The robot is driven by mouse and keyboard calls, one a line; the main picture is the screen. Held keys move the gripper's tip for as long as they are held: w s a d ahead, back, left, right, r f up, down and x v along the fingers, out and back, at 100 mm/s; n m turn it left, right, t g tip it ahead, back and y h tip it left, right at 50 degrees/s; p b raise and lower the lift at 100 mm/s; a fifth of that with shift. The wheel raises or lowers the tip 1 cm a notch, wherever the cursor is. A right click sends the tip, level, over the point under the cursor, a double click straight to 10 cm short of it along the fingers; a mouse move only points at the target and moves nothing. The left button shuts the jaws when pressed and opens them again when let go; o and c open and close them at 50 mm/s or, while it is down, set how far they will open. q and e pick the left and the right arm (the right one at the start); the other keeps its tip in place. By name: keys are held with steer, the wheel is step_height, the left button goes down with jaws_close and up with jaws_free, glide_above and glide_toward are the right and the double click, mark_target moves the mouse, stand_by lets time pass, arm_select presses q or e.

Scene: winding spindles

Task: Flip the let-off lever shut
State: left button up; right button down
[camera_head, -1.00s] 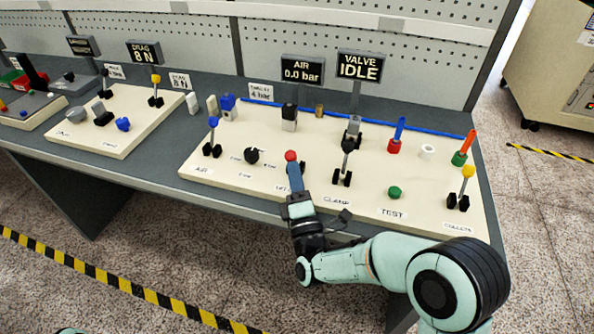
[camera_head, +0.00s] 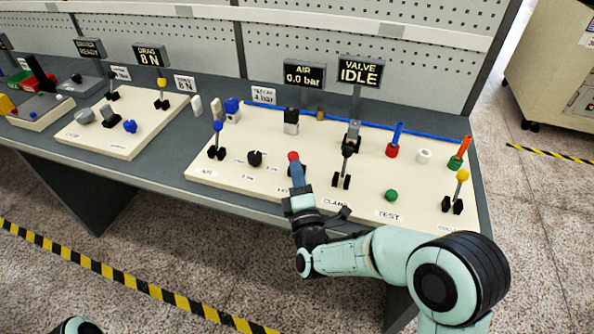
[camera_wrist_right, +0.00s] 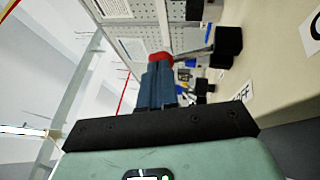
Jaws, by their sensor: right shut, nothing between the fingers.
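The let-off lever shows as a red knob (camera_head: 293,157) on the front panel, just above its partly covered label. My right gripper (camera_head: 296,172) is shut and empty, its blue fingers pointing up at the panel with the tips right at the red knob. The lever's shaft and base are mostly hidden behind the gripper, so I cannot tell its position. In the right wrist view the red knob (camera_wrist_right: 160,57) shows just past the shut fingertips (camera_wrist_right: 158,70); I cannot tell whether they touch. My left gripper is out of view.
A black knob (camera_head: 255,158) and the blue-tipped air lever (camera_head: 217,139) stand left of the gripper. The clamp lever (camera_head: 347,160) stands close on its right, then a green button (camera_head: 391,195) and a yellow-tipped lever (camera_head: 461,185). Signs (camera_head: 361,71) rise behind.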

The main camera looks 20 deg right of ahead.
arm_select(q)
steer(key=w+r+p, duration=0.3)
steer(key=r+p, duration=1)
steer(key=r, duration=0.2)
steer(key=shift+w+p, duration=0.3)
steer(key=shift+p, duration=0.1)
arm_select(e)
steer(key=w+d+r+m+g+y, duration=0.1)
steer(key=w+d+r+m+g, duration=0.2)
steer(key=w+d+g, duration=0.1)
steer(key=w+g, duration=0.1)
steer(key=g, duration=0.1)
steer(key=shift+w+g, duration=0.3)
steer(key=shift+w, duration=0.05)
steer(key=shift+w+m, duration=0.1)
steer(key=shift+m, duration=0.2)
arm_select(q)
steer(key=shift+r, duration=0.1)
arm_select(e)
steer(key=shift+d+r, duration=0.15)
